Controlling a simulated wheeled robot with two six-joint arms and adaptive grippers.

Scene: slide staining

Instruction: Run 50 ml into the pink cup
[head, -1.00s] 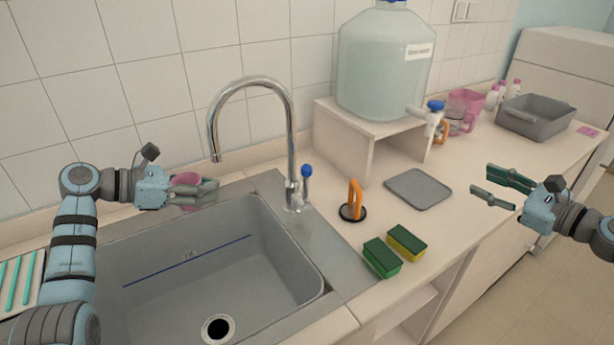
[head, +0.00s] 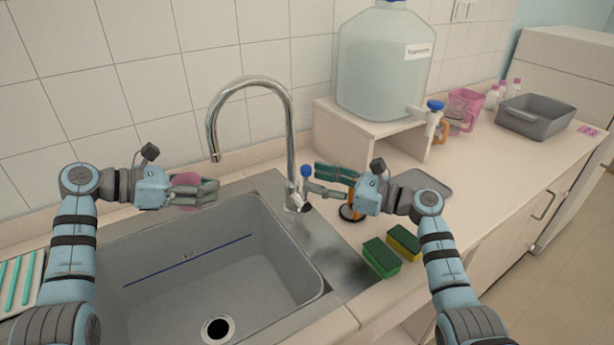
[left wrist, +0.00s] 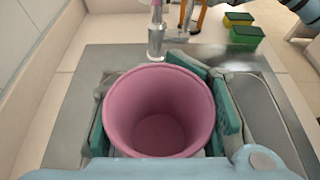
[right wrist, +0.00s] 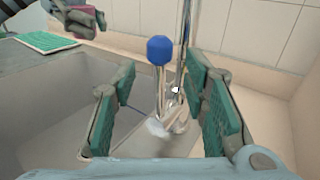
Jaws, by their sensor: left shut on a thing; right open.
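The pink cup (left wrist: 160,112) is held upright between the fingers of my left gripper (head: 205,190), which is shut on it. In the head view the cup (head: 186,180) is at the sink's back left, below and left of the spout tip (head: 214,155). My right gripper (head: 318,181) is open at the tap's blue-knobbed lever (head: 306,171). In the right wrist view the blue knob (right wrist: 160,50) stands between the open fingers (right wrist: 160,115); contact cannot be told.
The grey sink (head: 170,275) lies below. An orange-handled tool (head: 352,213) stands behind my right gripper. Two sponges (head: 381,257) sit at the sink's right edge. A large water jug (head: 385,70) stands on a shelf, with a grey mat (head: 432,182) on the counter before it.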

